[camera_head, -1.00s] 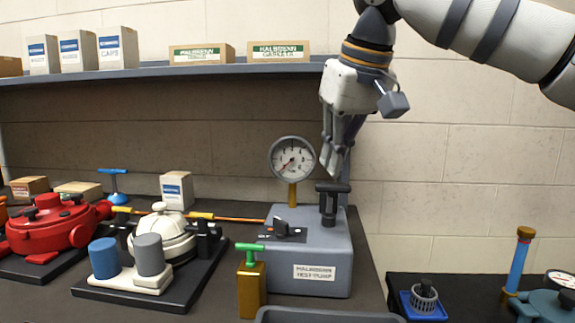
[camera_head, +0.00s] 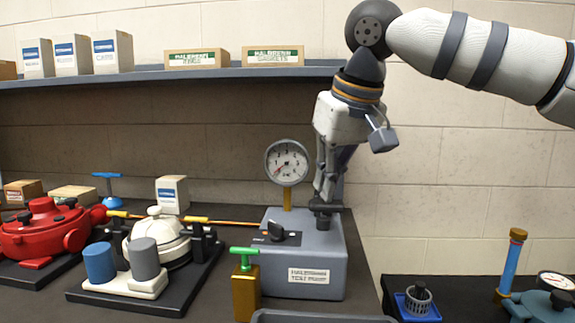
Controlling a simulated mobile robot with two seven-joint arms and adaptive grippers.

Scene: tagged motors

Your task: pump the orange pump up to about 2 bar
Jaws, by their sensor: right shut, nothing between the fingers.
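The grey test pump (camera_head: 325,262) with a labelled front stands on the bench, and an orange hose (camera_head: 235,223) runs to it from the left. No orange pump body is clearly seen; a small orange-gold block (camera_head: 246,295) with a green T-handle stands in front of it. The dial gauge (camera_head: 287,162) on the pump has its red needle toward the lower left; its figures are too small to read surely. My right gripper (camera_head: 326,199) is shut and empty, pointing down at the pump's black handle (camera_head: 323,210), its tips at or on the handle's top. My left gripper is not in view.
A red housing (camera_head: 40,235) and a white domed housing (camera_head: 158,238) with blue and grey cylinders stand to the left. A shelf (camera_head: 200,74) with boxes runs behind. A lower dark table (camera_head: 465,290) at the right holds a blue column (camera_head: 512,265).

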